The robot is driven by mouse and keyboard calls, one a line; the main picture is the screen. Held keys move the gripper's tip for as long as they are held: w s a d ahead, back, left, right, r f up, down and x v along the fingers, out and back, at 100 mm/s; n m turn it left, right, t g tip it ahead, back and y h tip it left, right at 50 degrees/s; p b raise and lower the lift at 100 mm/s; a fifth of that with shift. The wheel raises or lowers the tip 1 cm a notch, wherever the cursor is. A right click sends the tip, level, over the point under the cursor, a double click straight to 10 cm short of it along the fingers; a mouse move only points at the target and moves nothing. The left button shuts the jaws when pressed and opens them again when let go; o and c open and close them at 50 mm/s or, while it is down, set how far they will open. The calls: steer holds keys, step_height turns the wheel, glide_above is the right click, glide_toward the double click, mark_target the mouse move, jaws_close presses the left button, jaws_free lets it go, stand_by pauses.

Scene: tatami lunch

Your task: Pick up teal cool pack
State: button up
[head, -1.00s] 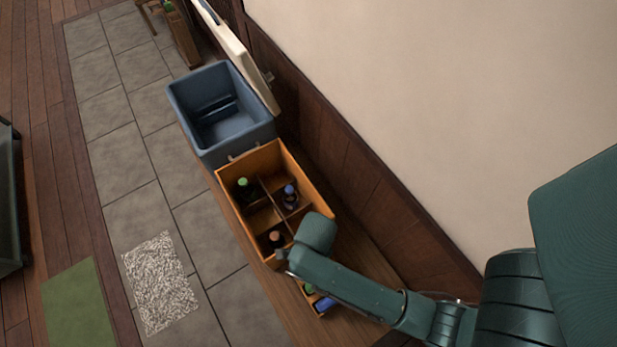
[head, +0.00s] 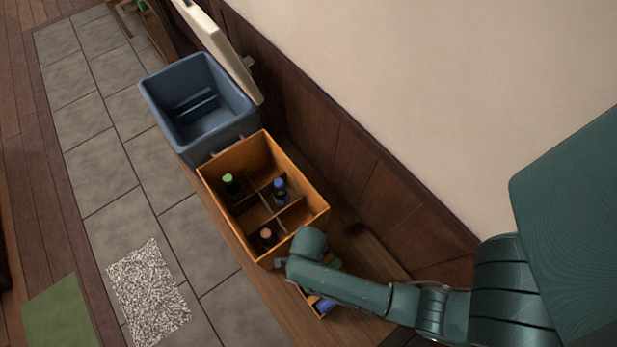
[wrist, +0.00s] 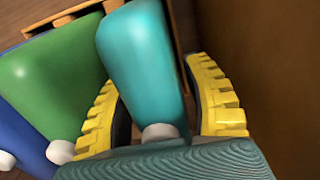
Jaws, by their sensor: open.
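The teal cool pack (wrist: 142,65) fills the middle of the wrist view, with a white cap at its near end. My gripper (wrist: 163,105) is open, with one yellow ridged finger on each side of the teal pack. The left finger sits between the teal pack and a green pack (wrist: 52,85). In the head view my arm covers the teal pack, and the gripper tips are hidden below it.
A blue pack (wrist: 18,135) lies left of the green one; it also shows in the head view (head: 325,305). A wooden crate (head: 225,165) with several bottles in compartments stands beside my arm. Behind it is an open blue cooler (head: 165,110). A brown wall (wrist: 265,60) is close on the right.

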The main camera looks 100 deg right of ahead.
steer(key=shift+r, duration=0.1)
jaws_close()
stand_by(0.3)
step_height(320, 180, up, 11)
steer(key=p, duration=0.6)
steer(key=shift+r, duration=0.1)
steer(key=shift+r+p, duration=0.4)
steer(key=shift+p, duration=0.3)
steer(key=shift+f, duration=0.1)
